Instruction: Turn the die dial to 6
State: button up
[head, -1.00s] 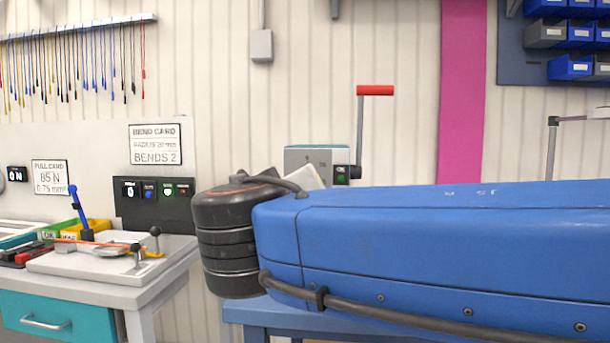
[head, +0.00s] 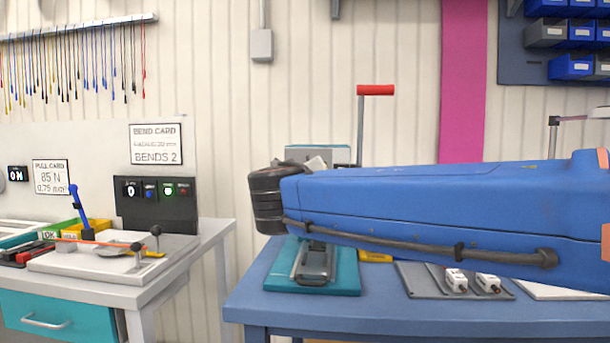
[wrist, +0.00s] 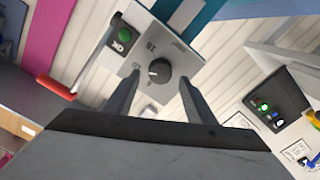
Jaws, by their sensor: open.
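The die dial is a dark round knob (wrist: 160,70) on a light grey machine panel (wrist: 143,48) in the wrist view. Markings sit around it, but they are too small to read surely. A pale tick shows on the knob's face. My gripper (wrist: 158,88) is open, with its two dark fingers on either side of the knob in the picture; I see no contact and cannot tell the distance. In the head view the top of the grey machine (head: 318,154) shows behind my blue arm, which hides the dial and the gripper.
A crank with a red handle (head: 375,90) rises beside the machine, and a green button (wrist: 124,35) is on its panel. On the blue bench (head: 380,310) are a teal-based tool (head: 345,275) and small white connectors (head: 457,280). A white side table (head: 180,265) stands left.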

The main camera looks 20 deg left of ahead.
jog(key=shift+x, duration=1.3)
jog(key=shift+c, duration=0.3)
jog(key=c, duration=1)
jog(key=shift+n, duration=0.3)
jog(key=n, duration=1.1)
jog(key=shift+a+f, duration=0.1)
jog(key=shift+f, duration=0.15)
jog(key=shift+n, duration=0.3)
